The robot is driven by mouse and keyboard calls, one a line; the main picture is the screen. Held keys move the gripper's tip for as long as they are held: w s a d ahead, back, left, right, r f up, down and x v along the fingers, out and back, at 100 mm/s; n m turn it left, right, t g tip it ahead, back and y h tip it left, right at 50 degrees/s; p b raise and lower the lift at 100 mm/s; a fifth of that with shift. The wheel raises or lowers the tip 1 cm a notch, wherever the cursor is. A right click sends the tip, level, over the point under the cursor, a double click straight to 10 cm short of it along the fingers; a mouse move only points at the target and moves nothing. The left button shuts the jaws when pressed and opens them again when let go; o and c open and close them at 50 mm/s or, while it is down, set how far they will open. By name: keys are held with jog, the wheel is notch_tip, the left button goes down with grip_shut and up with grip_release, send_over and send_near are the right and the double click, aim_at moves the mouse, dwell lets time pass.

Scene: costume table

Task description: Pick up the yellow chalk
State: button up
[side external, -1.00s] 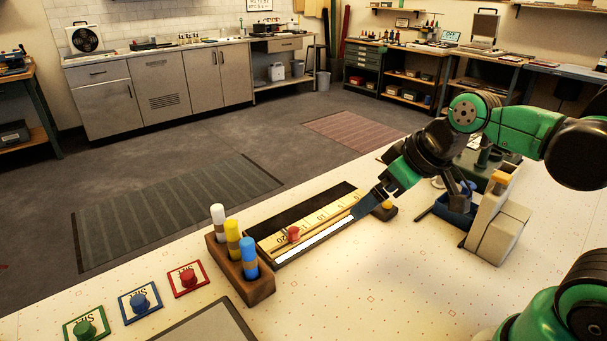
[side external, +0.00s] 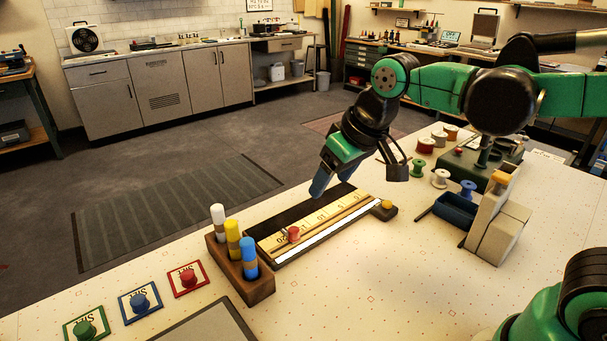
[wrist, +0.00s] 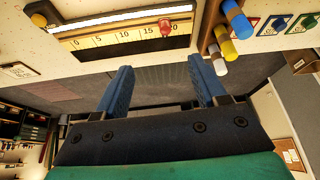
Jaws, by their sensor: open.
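The yellow chalk (side external: 232,240) stands upright in a dark wooden holder (side external: 262,290), between a white chalk (side external: 218,217) and a blue chalk (side external: 249,257). It also shows in the wrist view (wrist: 224,40), at the upper right. My gripper (side external: 319,188) is in the air above the far side of the ruled tray, to the right of and apart from the chalks. Its two blue fingers (wrist: 162,85) are spread in the wrist view with nothing between them.
The ruled tray (side external: 306,225) with a red slider (side external: 293,234) and a yellow knob (side external: 387,204) lies right of the holder. Red, blue and green buttons on cards (side external: 140,302) lie left. Spools, a blue bin (side external: 455,210) and a beige block (side external: 492,222) stand at right.

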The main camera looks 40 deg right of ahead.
jog(key=w+a+n+g, duration=0.1)
jog(key=w+a+g, duration=0.1)
jog(key=w+a, duration=0.4)
jog(key=g, duration=0.3)
send_over(233, 238)
jog(key=d, duration=0.1)
jog(key=shift+n+h, duration=0.3)
jog(key=shift+n, duration=0.1)
jog(key=f, duration=0.5)
jog(key=shift+w, duration=0.35)
jog(key=shift+w+a+f, duration=0.1)
jog(key=shift+a+f, duration=0.2)
jog(key=shift+f, duration=2.9)
grip_shut()
